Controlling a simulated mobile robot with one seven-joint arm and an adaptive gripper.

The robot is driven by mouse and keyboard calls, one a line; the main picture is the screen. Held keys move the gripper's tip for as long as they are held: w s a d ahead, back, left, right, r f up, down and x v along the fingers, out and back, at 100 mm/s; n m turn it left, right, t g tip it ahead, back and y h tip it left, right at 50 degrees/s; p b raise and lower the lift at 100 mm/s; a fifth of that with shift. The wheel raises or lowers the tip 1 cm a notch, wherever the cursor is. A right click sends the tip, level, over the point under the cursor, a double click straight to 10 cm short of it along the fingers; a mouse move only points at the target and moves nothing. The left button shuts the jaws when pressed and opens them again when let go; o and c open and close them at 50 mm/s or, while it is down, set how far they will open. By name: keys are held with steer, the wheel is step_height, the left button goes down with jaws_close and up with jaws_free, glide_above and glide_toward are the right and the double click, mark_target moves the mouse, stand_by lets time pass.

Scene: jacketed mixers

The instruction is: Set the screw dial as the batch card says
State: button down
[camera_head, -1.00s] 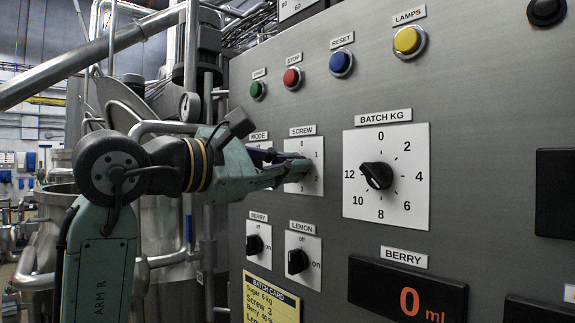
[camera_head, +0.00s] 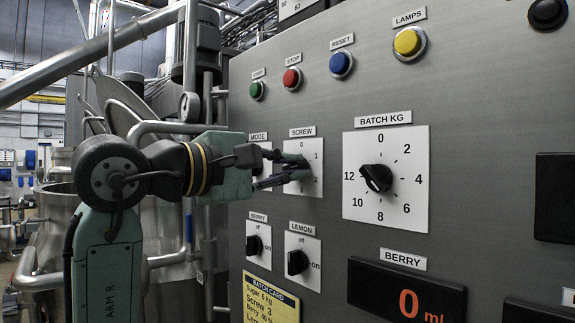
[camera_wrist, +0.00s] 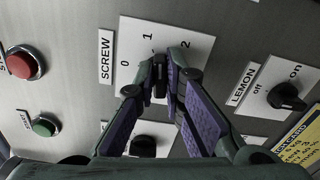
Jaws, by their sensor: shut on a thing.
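The screw dial (camera_head: 313,160) is a white plate with a dark knob, under a SCREW label on the grey panel; 0 and 1 show on it in the head view. In the wrist view the dial plate (camera_wrist: 200,48) shows 0, 1 and 2, and the knob (camera_wrist: 160,90) sits between the fingertips. My gripper (camera_wrist: 160,80) is shut on this knob. The fingers hide much of the knob and the lower numbers, so I cannot tell where it points. The yellow batch card (camera_head: 270,298) reads "Screw 3"; its lower lines are cut off.
The batch kg dial (camera_head: 419,205) is right of the screw dial. Berry (camera_head: 258,241) and lemon (camera_head: 304,260) switches sit below it. Green, red (camera_head: 292,79), blue and yellow buttons line the panel above. A berry display (camera_head: 405,295) shows 0 ml.

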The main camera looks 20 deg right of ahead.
steer(key=m, duration=0.6)
steer(key=shift+f, duration=0.1)
steer(key=shift+w+f+m+p, duration=0.1)
steer(key=shift+m+p, duration=0.2)
steer(key=shift+m, duration=3.2)
steer(key=shift+w+f+m+p, duration=0.1)
steer(key=shift+m+p, duration=0.15)
steer(key=shift+m, duration=3.25)
steer(key=c, duration=1.7)
jaws_free()
steer(key=shift+a, duration=0.1)
